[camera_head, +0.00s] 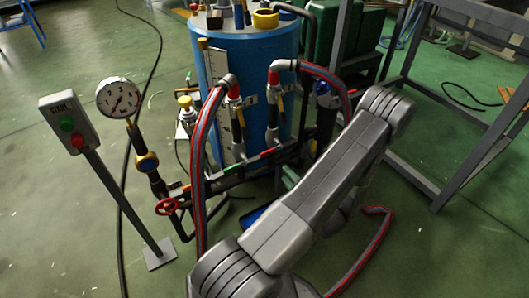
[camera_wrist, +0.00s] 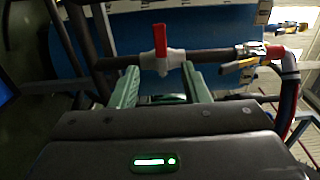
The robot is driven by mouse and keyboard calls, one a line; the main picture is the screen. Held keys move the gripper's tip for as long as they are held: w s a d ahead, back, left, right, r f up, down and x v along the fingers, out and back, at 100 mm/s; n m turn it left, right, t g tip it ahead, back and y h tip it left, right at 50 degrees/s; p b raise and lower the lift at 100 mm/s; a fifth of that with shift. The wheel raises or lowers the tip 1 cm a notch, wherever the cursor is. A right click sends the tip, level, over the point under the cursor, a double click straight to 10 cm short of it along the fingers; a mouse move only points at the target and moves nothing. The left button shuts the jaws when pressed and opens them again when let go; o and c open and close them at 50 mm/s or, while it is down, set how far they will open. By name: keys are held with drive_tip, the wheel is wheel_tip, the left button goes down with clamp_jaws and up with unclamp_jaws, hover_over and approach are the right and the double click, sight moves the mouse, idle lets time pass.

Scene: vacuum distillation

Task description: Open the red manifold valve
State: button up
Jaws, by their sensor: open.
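In the wrist view, a red valve handle (camera_wrist: 160,38) stands upright in the picture, across the dark pipe (camera_wrist: 212,55). Its white valve body (camera_wrist: 161,62) sits on that pipe. My gripper (camera_wrist: 160,70) is open, its two green fingers pointing at the valve, one on each side of the white body. Nothing is clasped, and I cannot tell whether the fingers touch the body. The red handle lies beyond the fingertips.
A blue tank (camera_head: 258,70) stands behind the piping. A red handwheel (camera_head: 167,206), a pressure gauge (camera_head: 119,97) and a switch box on a post (camera_head: 70,124) are at left. A red-grey hose (camera_head: 198,170) loops in front. A metal frame (camera_head: 457,165) stands at right.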

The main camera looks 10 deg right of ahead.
sight(268, 154)
drive_tip(key=b+x, duration=0.1)
drive_tip(key=x, duration=1.2)
drive_tip(key=shift+w+b, duration=0.35)
drive_tip(key=shift+b, duration=0.05)
drive_tip(key=shift+f, duration=0.1)
clamp_jaws()
